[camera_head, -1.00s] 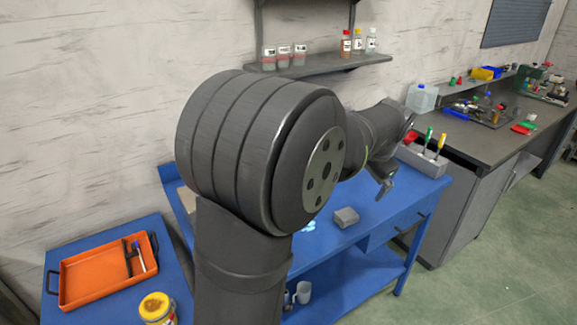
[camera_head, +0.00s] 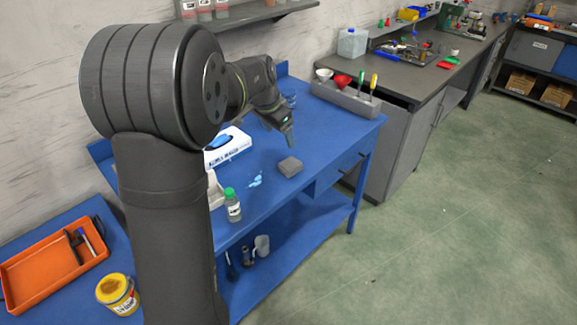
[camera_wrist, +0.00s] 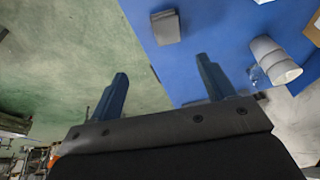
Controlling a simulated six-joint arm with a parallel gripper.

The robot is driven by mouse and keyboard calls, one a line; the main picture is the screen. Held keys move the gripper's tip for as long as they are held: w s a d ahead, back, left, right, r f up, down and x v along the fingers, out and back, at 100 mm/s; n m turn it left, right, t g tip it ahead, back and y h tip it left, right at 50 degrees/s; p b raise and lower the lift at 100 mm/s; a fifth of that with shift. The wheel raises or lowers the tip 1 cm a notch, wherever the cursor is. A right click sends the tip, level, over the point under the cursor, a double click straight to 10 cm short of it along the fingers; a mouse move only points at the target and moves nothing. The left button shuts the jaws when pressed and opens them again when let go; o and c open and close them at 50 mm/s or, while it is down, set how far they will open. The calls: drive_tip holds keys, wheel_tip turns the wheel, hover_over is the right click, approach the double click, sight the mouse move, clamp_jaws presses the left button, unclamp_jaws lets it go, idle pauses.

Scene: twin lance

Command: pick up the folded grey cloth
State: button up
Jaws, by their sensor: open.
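The folded grey cloth (camera_head: 289,166) lies as a small block on the blue bench, near its front edge. It also shows in the wrist view (camera_wrist: 166,28), at the top, beyond my fingertips. My gripper (camera_head: 287,133) is behind and above the cloth in the head view, apart from it. In the wrist view my gripper (camera_wrist: 162,66) has its two fingers spread wide with nothing between them.
A light blue patch (camera_head: 256,180) lies left of the cloth on the bench. A green-capped bottle (camera_head: 232,208) and a white box with blue gloves (camera_head: 226,148) stand further left. A grey holder with screwdrivers (camera_head: 345,98) stands behind right. The bench right of the cloth is clear.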

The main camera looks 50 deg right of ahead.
drive_tip(key=w, duration=0.2)
hover_over(290, 164)
drive_tip(key=a, duration=0.3)
drive_tip(key=shift+g+h, duration=0.3)
drive_tip(key=shift+h, duration=0.1)
wheel_tip(290, 164, down, 12)
drive_tip(key=shift+w+d+r, duration=0.1)
drive_tip(key=shift+w+r, duration=0.05)
drive_tip(key=shift+r, duration=0.1)
drive_tip(key=shift+d+x, duration=0.2)
drive_tip(key=shift+x, duration=2.7)
drive_tip(key=shift+r, duration=0.1)
drive_tip(key=c, duration=1)
